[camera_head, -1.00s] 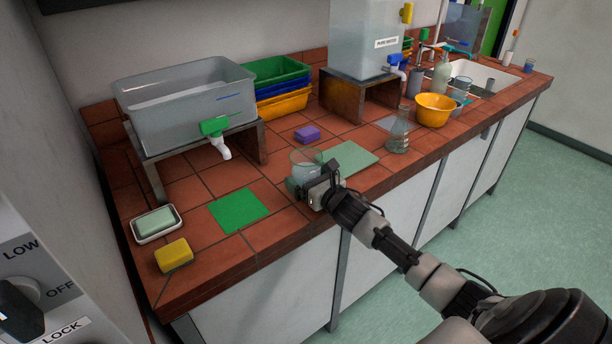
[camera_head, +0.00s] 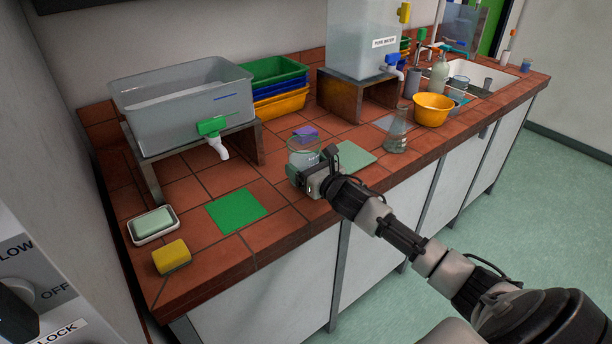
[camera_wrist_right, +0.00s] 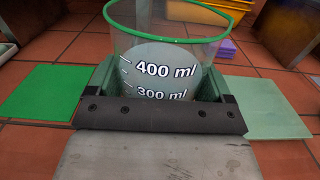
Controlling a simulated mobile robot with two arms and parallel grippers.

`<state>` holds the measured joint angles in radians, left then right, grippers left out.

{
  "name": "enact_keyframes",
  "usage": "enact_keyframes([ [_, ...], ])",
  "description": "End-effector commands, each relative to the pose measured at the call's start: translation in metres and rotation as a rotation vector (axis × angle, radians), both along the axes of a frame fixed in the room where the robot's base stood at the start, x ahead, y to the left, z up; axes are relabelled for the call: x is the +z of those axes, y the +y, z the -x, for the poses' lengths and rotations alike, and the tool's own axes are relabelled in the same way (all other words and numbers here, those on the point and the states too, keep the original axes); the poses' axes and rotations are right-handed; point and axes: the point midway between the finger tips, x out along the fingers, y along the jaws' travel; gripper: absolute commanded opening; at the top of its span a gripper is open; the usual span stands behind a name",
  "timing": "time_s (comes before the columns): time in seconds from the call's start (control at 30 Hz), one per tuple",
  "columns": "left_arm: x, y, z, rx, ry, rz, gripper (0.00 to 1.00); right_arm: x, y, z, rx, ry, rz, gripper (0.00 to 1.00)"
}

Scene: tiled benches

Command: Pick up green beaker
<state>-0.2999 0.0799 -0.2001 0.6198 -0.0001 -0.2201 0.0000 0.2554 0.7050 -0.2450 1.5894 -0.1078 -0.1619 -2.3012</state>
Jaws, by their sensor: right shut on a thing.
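The green beaker (camera_head: 303,157) is a clear glass with a green rim and white volume marks, and it stands upright. It fills the middle of the right wrist view (camera_wrist_right: 165,45), where the 400 ml and 300 ml marks show. My right gripper (camera_head: 308,178) is shut on its sides, low on the glass, with one green finger on each side. The beaker appears slightly above the bench, between a bright green mat (camera_head: 237,210) and a pale green mat (camera_head: 354,156). Its bottom is hidden by the gripper. My left gripper is out of view.
A purple sponge (camera_head: 306,133) lies behind the beaker. A conical flask (camera_head: 396,137) stands to the right, with a yellow bowl (camera_head: 433,110) beyond. A grey tank (camera_head: 185,105) with a tap stands on a raised stand at left. A yellow sponge (camera_head: 171,257) lies near the front edge.

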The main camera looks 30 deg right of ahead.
Motion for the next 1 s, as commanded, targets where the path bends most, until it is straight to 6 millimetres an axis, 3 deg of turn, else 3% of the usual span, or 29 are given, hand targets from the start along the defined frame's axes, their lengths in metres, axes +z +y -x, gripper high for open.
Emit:
enact_keyframes([
  [0.3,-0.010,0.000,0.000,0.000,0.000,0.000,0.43,0.043,-0.048,0.050,0.001,-0.001,0.012,0.53],
  [0.5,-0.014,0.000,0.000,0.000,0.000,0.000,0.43,0.062,-0.070,0.074,0.001,0.000,0.004,0.53],
  [1.0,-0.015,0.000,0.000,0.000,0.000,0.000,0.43,0.074,-0.080,0.084,0.001,-0.004,0.001,0.53],
])
